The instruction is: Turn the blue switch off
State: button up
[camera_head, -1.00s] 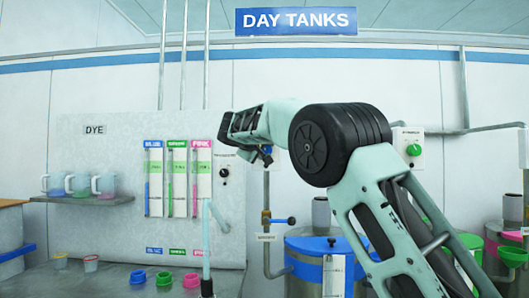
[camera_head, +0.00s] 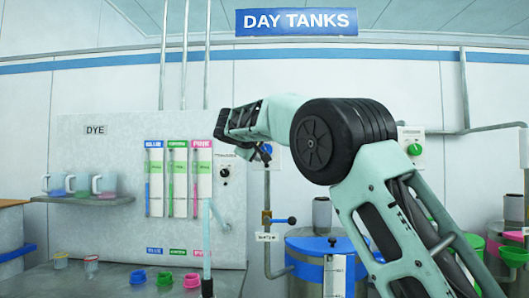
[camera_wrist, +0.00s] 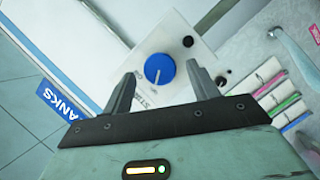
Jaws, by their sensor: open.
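The blue switch (camera_wrist: 159,70) is a round blue knob with a white pointer line, on a pale plate (camera_wrist: 150,42) with partly hidden lettering. In the wrist view it lies between the two fingertips of my gripper (camera_wrist: 163,71). My gripper is open, one finger on each side of the knob. I cannot tell whether either finger touches it.
The dye panel (camera_head: 130,205) carries blue, green and pink gauges and a black knob (camera_head: 225,173). A blue-handled valve (camera_head: 283,220) and blue-topped tank (camera_head: 310,244) stand below my arm. A green knob (camera_head: 415,149) is at right. Jugs sit on the left shelf (camera_head: 85,199).

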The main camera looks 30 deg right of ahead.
jog(key=b+v, duration=0.3)
jog(key=v, duration=1.2)
jog(key=shift+s+a, duration=0.15)
jog(key=shift+a, duration=0.15)
jog(key=shift+f, duration=0.15)
